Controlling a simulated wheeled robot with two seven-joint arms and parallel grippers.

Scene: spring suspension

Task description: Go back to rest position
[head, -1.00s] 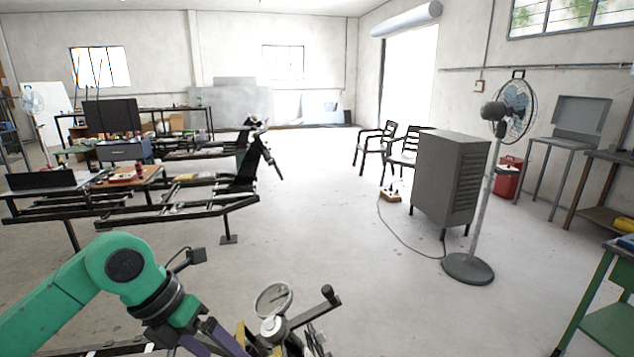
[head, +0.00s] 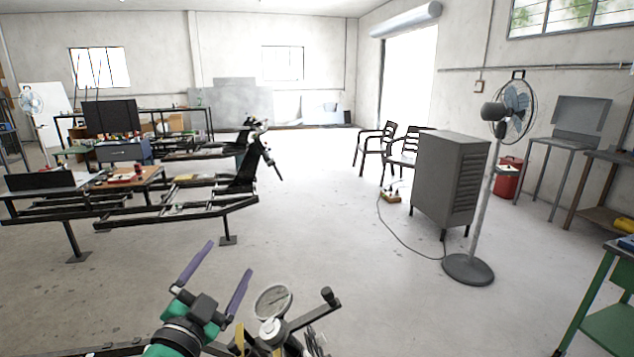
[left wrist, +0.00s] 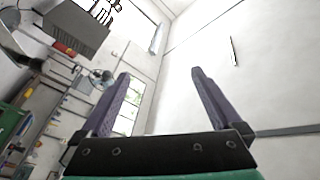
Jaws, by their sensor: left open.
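My left gripper (head: 219,268) is in the lower middle of the head view, its two purple fingers spread apart and pointing up and away. Nothing is between the fingers. In the left wrist view the fingers (left wrist: 160,90) are also apart and empty, with the wall and ceiling behind them. A round dial gauge (head: 272,301) with a dark lever arm (head: 318,306) stands just right of the gripper, apart from it in the picture. The lower part of this assembly is cut off by the frame's bottom edge. My right gripper does not show.
A black frame bench (head: 180,212) stands at the left. A grey cabinet (head: 447,185), a standing fan (head: 470,268) and two chairs (head: 372,148) are to the right. A green table (head: 600,310) is at the right edge. The floor in the middle is clear.

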